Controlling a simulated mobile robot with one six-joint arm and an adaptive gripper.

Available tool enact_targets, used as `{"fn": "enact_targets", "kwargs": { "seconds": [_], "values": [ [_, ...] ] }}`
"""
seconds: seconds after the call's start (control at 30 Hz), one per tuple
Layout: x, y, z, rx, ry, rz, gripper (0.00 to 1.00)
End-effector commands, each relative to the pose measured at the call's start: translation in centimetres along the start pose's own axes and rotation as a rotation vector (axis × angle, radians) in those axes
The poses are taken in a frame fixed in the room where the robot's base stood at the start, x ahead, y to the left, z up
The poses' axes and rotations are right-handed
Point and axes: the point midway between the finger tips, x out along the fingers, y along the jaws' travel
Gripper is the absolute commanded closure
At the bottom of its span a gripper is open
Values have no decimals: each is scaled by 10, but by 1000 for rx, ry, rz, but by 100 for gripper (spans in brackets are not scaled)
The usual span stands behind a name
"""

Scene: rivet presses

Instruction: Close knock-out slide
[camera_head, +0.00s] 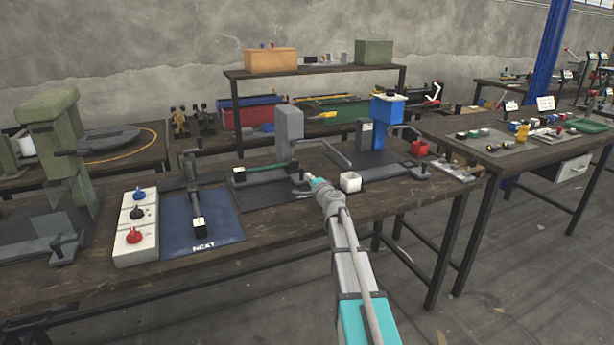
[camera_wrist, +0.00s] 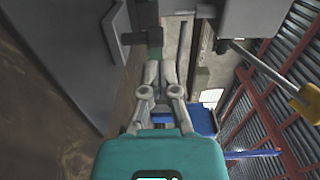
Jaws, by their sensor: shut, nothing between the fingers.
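My gripper (camera_head: 312,181) reaches over the bench toward the grey press (camera_head: 289,130) in the head view. In the wrist view, my gripper's fingertips (camera_wrist: 161,68) are together and empty. A dark block with a greenish lower part (camera_wrist: 155,42) is just beyond them; I cannot tell whether they touch. In the head view, a green bar (camera_head: 265,170) lies low in front of the grey press, with a dark block (camera_head: 239,175) at its left end. No part is plainly marked as the knock-out slide. My gripper hides some of the bench around its tip.
A small white cup (camera_head: 350,182) stands right of my gripper. The blue press (camera_head: 387,110) is behind it. A blue plate (camera_head: 200,220) and a white box with colored knobs (camera_head: 135,229) are to the left. A yellow-handled lever (camera_head: 325,116) extends from the grey press.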

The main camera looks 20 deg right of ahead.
Motion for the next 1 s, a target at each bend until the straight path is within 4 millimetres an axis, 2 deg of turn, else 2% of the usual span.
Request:
{"fn": "enact_targets", "kwargs": {
  "seconds": [0.03,0.2,0.5,0.7,1.0],
  "values": [
    [-14,0,2,0,1,0,100],
    [-45,0,3,0,0,0,100],
    [-84,0,2,0,0,0,100],
    [-94,0,2,0,-1,0,100],
    [-94,0,1,0,-1,0,100]
  ]
}}
